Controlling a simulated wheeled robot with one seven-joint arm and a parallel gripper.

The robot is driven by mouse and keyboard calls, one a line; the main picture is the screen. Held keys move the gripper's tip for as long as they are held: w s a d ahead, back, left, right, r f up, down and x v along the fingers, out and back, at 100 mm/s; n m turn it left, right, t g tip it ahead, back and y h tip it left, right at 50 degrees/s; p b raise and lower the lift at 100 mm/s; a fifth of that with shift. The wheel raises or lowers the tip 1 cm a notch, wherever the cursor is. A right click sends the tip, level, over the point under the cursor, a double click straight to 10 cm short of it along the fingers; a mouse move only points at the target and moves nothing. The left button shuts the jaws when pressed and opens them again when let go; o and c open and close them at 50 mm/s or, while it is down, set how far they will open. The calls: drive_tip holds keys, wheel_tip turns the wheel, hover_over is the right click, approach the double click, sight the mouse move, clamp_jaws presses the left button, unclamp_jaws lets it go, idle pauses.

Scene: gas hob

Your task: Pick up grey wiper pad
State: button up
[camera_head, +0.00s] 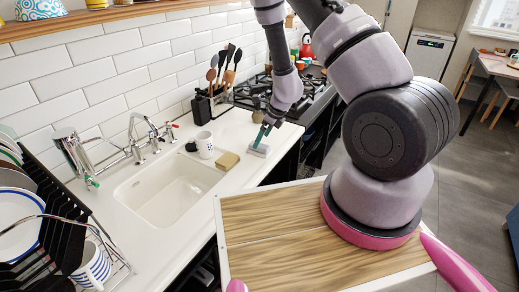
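The grey wiper pad (259,150) is a small, pale flat piece on the white counter, near its front edge and right of the sink. My arm reaches down over the counter, and my gripper (263,132) is directly above the pad, with a narrow teal part reaching down to it or very close to it. The fingers are small and partly hidden by the arm's end, so I cannot tell whether they are open, or whether they touch the pad.
A tan sponge (228,160) and a white mug (204,145) stand left of the pad. Behind are a utensil holder (211,106) and the gas hob (305,93). The sink (169,190) and a dish rack (78,232) are further left. Counter between sponge and pad is clear.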

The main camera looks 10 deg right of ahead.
sight(260, 145)
drive_tip(key=x, duration=0.4)
drive_tip(key=shift+f, duration=0.35)
drive_tip(key=shift+r, duration=0.1)
drive_tip(key=c, duration=1.5)
